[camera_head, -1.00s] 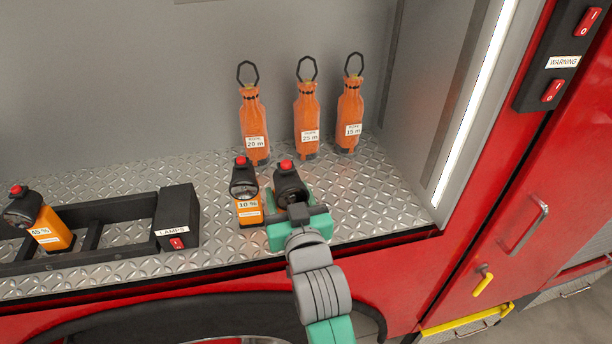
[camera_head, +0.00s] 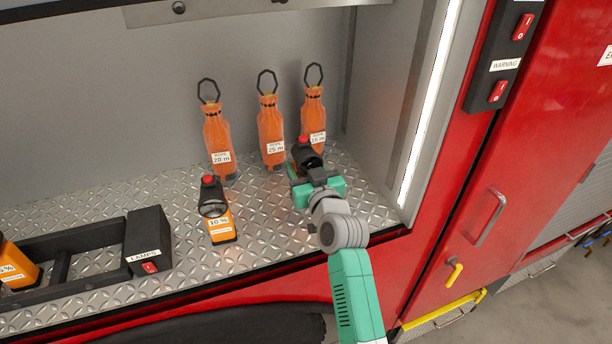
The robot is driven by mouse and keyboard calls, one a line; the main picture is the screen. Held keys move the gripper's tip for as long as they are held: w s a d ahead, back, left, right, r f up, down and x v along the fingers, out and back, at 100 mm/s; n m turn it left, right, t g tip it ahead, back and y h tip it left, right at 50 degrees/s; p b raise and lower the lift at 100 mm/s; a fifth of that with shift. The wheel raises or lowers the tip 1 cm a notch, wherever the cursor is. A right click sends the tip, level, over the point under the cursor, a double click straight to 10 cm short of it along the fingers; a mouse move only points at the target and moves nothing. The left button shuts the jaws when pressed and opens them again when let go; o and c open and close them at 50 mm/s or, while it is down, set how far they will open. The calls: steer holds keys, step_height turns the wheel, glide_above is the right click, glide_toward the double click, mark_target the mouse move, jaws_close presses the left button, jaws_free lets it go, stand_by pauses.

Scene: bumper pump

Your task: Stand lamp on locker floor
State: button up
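My gripper (camera_head: 310,178) is at the right part of the locker floor (camera_head: 267,226), in front of the rope bags. It appears shut on a lamp (camera_head: 305,155) with a black head and a red button on top. The gripper and wrist hide most of this lamp's body, so I cannot tell whether its base touches the floor. A second lamp (camera_head: 216,212), orange with a black head and a "10 %" label, stands upright on the floor to the left of my gripper. A third orange lamp (camera_head: 16,268) is at the left picture edge in the black lamp rack (camera_head: 148,240).
Three orange rope bags stand at the back: 20 m (camera_head: 218,140), 25 m (camera_head: 271,130) and 15 m (camera_head: 313,110), the last just behind the held lamp. The right locker wall has a bright light strip (camera_head: 430,100). Floor is clear between the 10 % lamp and my gripper.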

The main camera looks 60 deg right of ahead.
steer(key=shift+d+r, duration=0.1)
steer(key=shift+d, duration=0.15)
steer(key=shift+d+f, duration=0.15)
steer(key=shift+f, duration=1.75)
steer(key=o, duration=1.3)
steer(key=shift+f, duration=0.1)
steer(key=shift+o, duration=0.2)
steer(key=shift+r+p, duration=0.25)
steer(key=shift+p, duration=0.1)
steer(key=b+v, duration=0.1)
steer(key=v, duration=1.1)
